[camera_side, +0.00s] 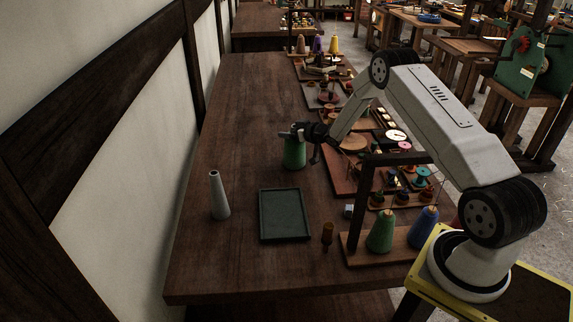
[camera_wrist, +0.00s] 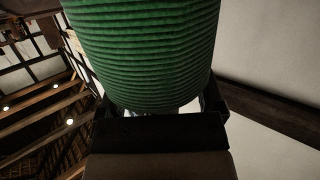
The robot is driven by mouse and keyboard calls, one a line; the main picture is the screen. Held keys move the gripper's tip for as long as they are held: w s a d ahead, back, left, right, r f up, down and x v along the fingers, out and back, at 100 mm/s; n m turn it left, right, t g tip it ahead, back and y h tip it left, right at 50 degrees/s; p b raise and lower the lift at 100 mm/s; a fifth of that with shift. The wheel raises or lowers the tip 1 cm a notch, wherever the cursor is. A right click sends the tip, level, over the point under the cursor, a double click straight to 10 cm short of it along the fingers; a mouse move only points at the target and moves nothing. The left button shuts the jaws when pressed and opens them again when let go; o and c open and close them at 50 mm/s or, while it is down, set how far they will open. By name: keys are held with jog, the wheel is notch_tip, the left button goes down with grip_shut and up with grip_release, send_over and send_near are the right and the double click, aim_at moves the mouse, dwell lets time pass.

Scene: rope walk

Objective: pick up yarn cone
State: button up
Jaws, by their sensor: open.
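A green yarn cone (camera_side: 294,153) appears to stand upright on the wooden table, behind the dark tray. My gripper (camera_side: 304,134) is at its upper part, reaching in from the right. In the wrist view, the ribbed green yarn (camera_wrist: 145,50) fills the upper middle, very close. The dark jaws of my gripper (camera_wrist: 160,108) lie to either side of its lower edge in that view and are open. Whether either jaw touches the yarn, I cannot tell. A second green cone (camera_side: 381,231) and a blue cone (camera_side: 423,227) stand on a wooden rack.
An empty dark tray (camera_side: 285,236) lies nearer the camera. A pale bare cone (camera_side: 218,195) stands left of it, and a small brown spool (camera_side: 327,233) to its right. A dark upright frame (camera_side: 359,205) rises from the rack.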

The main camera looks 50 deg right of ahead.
grip_shut()
jog(key=shift+f, duration=0.1)
